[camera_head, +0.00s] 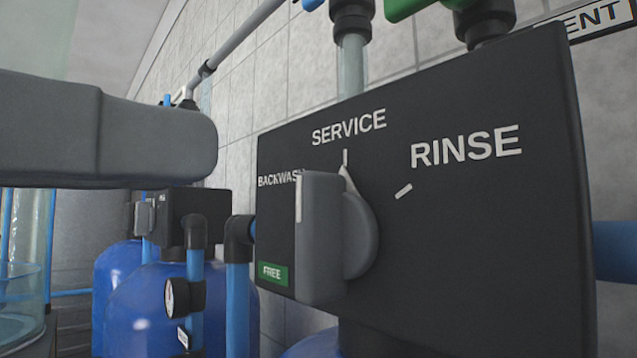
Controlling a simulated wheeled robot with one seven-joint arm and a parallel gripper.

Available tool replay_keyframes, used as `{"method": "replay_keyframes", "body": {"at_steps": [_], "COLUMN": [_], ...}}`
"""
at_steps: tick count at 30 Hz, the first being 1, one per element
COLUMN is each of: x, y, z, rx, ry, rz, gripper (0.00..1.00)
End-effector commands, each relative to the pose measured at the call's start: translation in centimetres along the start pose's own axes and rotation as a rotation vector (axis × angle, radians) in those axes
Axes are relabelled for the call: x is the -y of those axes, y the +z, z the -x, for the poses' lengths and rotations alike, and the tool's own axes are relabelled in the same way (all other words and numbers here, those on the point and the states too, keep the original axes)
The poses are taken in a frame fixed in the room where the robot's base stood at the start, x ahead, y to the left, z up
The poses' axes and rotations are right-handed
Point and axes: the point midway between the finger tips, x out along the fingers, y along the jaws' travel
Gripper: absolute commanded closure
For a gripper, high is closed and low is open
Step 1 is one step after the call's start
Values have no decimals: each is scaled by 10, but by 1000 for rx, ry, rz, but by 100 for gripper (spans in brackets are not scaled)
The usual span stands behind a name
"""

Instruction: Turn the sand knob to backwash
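A large grey knob (321,240) with a round base sits on the front of a black control box (480,250). A white stripe runs along the edge of its grip. A white pointer on its round base lies just below the tick under SERVICE (349,127). BACKWASH (280,180) is at the left, partly covered by the knob, and RINSE (466,146) is at the right with its own tick. No label reading sand shows. My gripper is not in view, and nothing visible touches the knob.
A thick grey arm link (100,135), seemingly mine, crosses the left side, near the camera. Behind it stand blue tanks (150,310), a smaller control box (190,215), a gauge (177,298) and blue pipes (238,305). A partly cut sign (600,18) is at upper right.

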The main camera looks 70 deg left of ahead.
Motion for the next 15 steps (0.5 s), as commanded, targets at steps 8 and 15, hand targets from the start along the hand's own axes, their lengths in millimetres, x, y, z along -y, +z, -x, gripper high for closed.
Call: {"method": "replay_keyframes", "body": {"at_steps": [8, 15], "x": [0, 0], "y": [7, 8], "z": [-21, -58], "rx": [32, 31], "ry": [1, 1], "rz": [9, 9], "gripper": [65, 65]}}
